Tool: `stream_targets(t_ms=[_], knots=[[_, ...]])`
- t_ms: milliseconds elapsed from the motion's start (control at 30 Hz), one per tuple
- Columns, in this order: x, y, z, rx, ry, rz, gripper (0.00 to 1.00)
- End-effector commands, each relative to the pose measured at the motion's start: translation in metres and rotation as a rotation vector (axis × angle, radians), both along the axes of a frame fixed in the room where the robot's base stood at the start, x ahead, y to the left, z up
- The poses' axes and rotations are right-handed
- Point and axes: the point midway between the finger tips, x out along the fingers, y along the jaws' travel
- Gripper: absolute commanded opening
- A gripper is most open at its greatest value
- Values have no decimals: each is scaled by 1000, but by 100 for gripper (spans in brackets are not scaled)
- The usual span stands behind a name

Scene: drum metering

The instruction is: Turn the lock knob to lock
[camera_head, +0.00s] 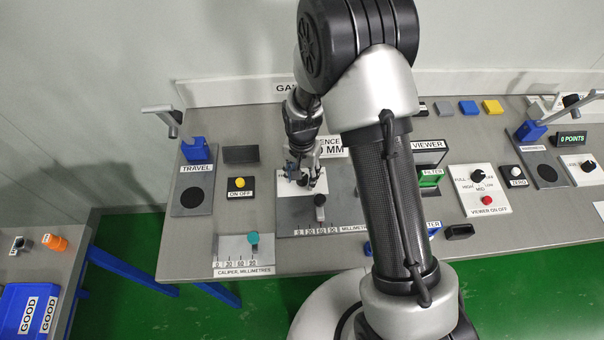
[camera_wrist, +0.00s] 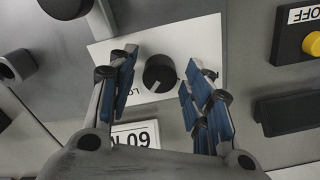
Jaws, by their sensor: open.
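The lock knob (camera_wrist: 159,74) is a round black knob with a pale pointer mark, on a white plate (camera_wrist: 205,45). In the wrist view it sits between the two blue-padded fingers of my gripper (camera_wrist: 160,88). The fingers are apart, with a gap on each side of the knob. Part of the plate's lettering is hidden by the left finger. In the head view my gripper (camera_head: 305,178) is over the white plate (camera_head: 313,187) on the grey gauge panel, and it hides the knob there.
A grey-black slider (camera_head: 320,203) stands just in front of the plate. A yellow on/off button (camera_head: 239,183) and a dark block (camera_head: 241,154) lie to the left. A teal caliper knob (camera_head: 253,238) is at front left. The viewer panel (camera_head: 479,190) is right of my arm.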

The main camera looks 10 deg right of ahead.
Motion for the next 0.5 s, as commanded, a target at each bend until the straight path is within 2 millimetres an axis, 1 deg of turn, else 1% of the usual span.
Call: stream_targets(t_ms=[333,433,500], knots=[[0,0,2,0,-1,0,49],[1,0,11,0,-4,0,49],[1,0,22,1,-5,0,49]])
